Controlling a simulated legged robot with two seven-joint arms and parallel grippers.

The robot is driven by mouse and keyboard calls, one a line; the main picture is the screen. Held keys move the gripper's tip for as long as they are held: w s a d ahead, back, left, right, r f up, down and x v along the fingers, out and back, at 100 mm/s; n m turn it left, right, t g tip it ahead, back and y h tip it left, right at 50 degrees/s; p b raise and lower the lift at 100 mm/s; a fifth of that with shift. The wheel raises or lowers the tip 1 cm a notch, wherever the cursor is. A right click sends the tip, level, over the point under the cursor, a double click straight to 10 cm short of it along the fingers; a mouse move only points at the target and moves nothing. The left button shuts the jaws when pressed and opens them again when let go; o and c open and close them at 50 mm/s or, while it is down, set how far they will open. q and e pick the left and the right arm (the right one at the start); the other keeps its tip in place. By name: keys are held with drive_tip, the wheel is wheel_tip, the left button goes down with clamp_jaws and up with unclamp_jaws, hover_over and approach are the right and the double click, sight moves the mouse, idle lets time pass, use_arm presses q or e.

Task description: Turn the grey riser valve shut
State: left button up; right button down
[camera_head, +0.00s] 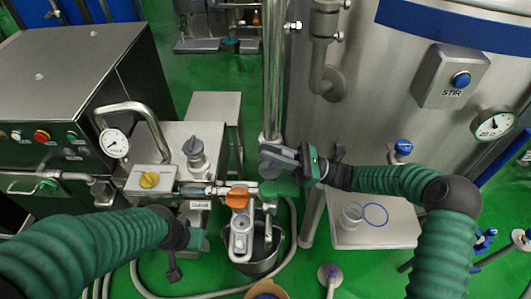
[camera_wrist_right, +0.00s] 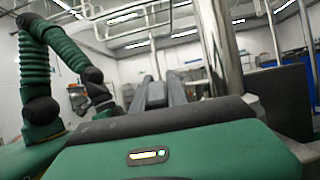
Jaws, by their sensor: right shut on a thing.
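The vertical steel riser pipe (camera_head: 275,70) stands at the middle of the head view. My right gripper (camera_head: 270,158) reaches in from the right at the foot of this pipe, its dark grey fingers closed. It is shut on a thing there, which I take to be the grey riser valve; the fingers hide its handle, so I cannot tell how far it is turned. In the right wrist view the two fingers (camera_wrist_right: 164,92) point away, close together. My left gripper (camera_head: 188,252) hangs low at the left, apart from the riser; its jaw opening is unclear.
An orange valve (camera_head: 237,197), a yellow knob (camera_head: 149,180) and a grey knob (camera_head: 194,147) sit left of my right gripper. A steel bucket (camera_head: 257,258) stands below. A large tank (camera_head: 400,90) fills the right, with a glass (camera_head: 351,216) on a steel stand.

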drive_tip(key=shift+w+d+y+b, duration=0.1)
drive_tip(key=shift+d+y+b, duration=0.2)
drive_tip(key=shift+d+y, duration=0.45)
drive_tip(key=shift+a+y, duration=0.1)
drive_tip(key=shift+y, duration=0.15)
drive_tip(key=c, duration=1.3)
unclamp_jaws()
